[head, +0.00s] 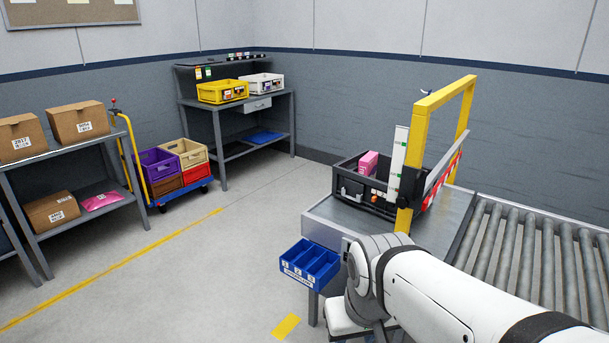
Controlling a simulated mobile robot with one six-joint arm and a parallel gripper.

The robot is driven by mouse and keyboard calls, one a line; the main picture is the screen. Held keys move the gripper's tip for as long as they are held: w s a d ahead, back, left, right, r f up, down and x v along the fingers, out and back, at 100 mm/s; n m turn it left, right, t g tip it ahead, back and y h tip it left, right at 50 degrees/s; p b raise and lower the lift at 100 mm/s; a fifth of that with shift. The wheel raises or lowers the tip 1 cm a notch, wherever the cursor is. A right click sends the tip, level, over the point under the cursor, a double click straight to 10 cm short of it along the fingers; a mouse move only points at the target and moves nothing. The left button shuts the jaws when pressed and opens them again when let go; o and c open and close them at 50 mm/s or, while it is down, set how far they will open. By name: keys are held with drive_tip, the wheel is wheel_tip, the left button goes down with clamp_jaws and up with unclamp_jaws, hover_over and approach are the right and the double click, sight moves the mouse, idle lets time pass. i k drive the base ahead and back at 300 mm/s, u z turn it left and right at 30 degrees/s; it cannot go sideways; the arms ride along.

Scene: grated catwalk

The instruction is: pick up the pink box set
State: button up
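A small pink box (369,162) stands in an open black crate (346,190) at the right, on the metal end of a roller conveyor. It shows above the crate's rim, and its lower part is hidden by the crate wall. I cannot tell whether it is one box or several together. A dark item and a small orange item sit near it in the crate. My white arm reaches in from the lower right, in front of the conveyor. My gripper is not visible in this view.
A yellow frame (419,150) and a white upright panel (398,160) stand beside the crate. A blue bin (310,265) hangs at the conveyor's near edge. Rollers (540,250) run right. Left are shelves with cartons (78,122) and a crate cart (182,200). The middle floor is clear.

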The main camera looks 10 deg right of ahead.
sight(367, 165)
drive_tip(key=u, duration=1.3)
drive_tip(key=i, duration=2.1)
drive_tip(key=z, duration=3.35)
drive_tip(key=i, duration=1.05)
